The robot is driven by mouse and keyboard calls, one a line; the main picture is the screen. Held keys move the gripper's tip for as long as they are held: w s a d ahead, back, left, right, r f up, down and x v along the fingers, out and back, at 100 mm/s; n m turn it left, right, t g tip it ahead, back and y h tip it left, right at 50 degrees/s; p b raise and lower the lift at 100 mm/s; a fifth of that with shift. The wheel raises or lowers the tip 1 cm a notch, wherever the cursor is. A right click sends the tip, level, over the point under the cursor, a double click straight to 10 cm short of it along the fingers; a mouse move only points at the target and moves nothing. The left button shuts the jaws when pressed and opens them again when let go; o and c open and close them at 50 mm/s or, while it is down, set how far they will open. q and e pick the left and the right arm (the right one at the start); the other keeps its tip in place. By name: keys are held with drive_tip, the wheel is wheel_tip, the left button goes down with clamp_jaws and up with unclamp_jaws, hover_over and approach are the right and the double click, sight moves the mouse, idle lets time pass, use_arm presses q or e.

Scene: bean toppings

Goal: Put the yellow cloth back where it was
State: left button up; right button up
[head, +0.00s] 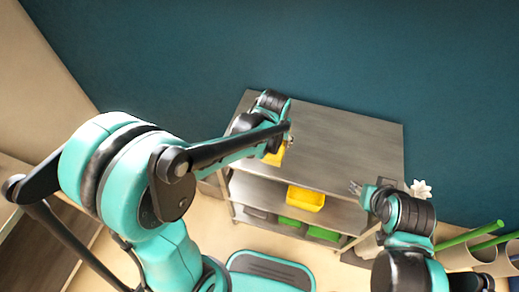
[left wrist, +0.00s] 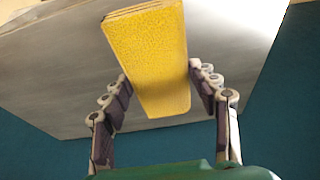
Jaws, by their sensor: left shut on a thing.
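The yellow cloth (left wrist: 148,45) is a flat, folded, textured block in the left wrist view. My left gripper (left wrist: 160,80) is shut on it, with a dark-padded finger on each side. In the head view the cloth (head: 275,156) shows below my left gripper (head: 287,140), at the front left edge of the metal shelf unit's top (head: 340,140). My arm partly hides it there. In the left wrist view the grey metal surface lies behind the cloth; I cannot tell whether they touch. My right gripper (head: 356,188) is near the unit's front right; its fingers are too small to read.
A yellow bin (head: 306,198) stands on the middle shelf, with green bins (head: 289,222) lower down. The unit's top looks bare. At the right are a white flower-shaped thing (head: 420,189) and green tubes (head: 470,236) near pale cylinders.

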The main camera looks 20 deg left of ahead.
use_arm(q)
drive_tip(key=a+f, duration=0.1)
drive_tip(key=a, duration=0.1)
drive_tip(key=w+a+f+b, duration=0.1)
drive_tip(key=a, duration=0.1)
drive_tip(key=a+f, duration=0.2)
drive_tip(key=shift+w+b, duration=0.3)
drive_tip(key=shift+b, duration=0.1)
wheel_tip(320, 180, down, 4)
drive_tip(key=shift+b, duration=1)
drive_tip(key=shift+r, duration=0.15)
drive_tip(key=o, duration=1)
